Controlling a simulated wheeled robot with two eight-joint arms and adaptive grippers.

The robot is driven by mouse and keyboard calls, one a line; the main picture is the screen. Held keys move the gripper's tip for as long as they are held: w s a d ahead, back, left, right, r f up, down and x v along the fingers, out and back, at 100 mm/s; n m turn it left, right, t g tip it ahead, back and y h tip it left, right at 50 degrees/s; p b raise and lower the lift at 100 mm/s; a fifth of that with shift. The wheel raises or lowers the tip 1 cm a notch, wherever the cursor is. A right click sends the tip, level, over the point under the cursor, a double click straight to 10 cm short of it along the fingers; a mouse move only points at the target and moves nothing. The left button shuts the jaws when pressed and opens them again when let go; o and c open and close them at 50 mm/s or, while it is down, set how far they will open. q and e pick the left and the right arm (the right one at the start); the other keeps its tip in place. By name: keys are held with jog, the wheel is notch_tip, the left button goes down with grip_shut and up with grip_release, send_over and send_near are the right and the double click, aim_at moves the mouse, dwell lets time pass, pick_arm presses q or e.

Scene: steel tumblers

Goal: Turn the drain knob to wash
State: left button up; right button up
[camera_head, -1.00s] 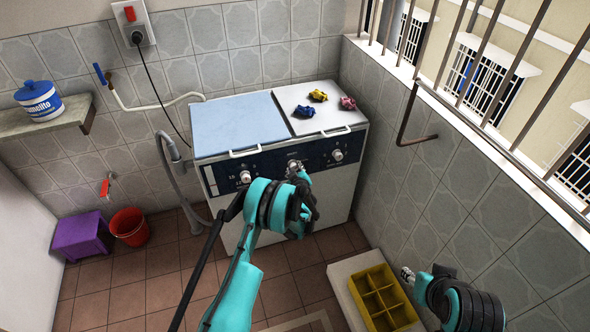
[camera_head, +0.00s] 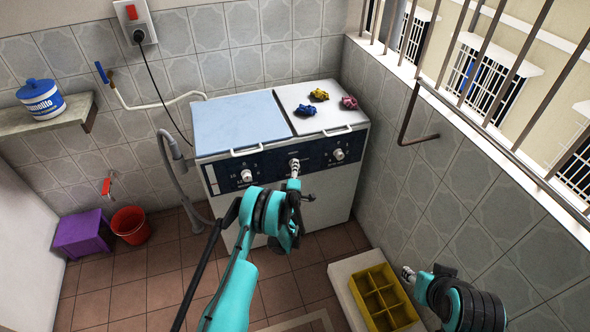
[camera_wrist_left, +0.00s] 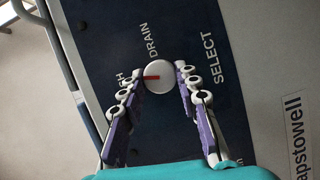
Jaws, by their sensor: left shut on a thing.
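The drain knob (camera_head: 294,163) is the middle knob on the dark front panel of the washing machine (camera_head: 325,195). In the left wrist view the white round knob (camera_wrist_left: 161,67) has a red mark pointing left, toward a label ending in "H" that is partly hidden. "DRAIN" is printed above it and "SELECT" to its right. My left gripper (camera_wrist_left: 156,84) is shut on the knob, one finger on each side. In the head view my left gripper (camera_head: 294,174) reaches up to it from below. My right gripper (camera_head: 407,274) is at lower right, away from the machine; its opening is unclear.
Other knobs sit left (camera_head: 246,175) and right (camera_head: 339,154) of the drain knob. Small cloths (camera_head: 319,94) lie on the machine's white lid. A yellow crate (camera_head: 388,318) stands below right. A red bucket (camera_head: 130,225) and purple stool (camera_head: 83,234) are on the left floor.

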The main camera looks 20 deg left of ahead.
pick_arm(q)
jog(key=shift+f+n+t, duration=0.1)
jog(key=shift+n+t, duration=0.2)
jog(key=shift+n, duration=0.4)
jog(key=o, duration=1.2)
jog(key=shift+c, duration=0.2)
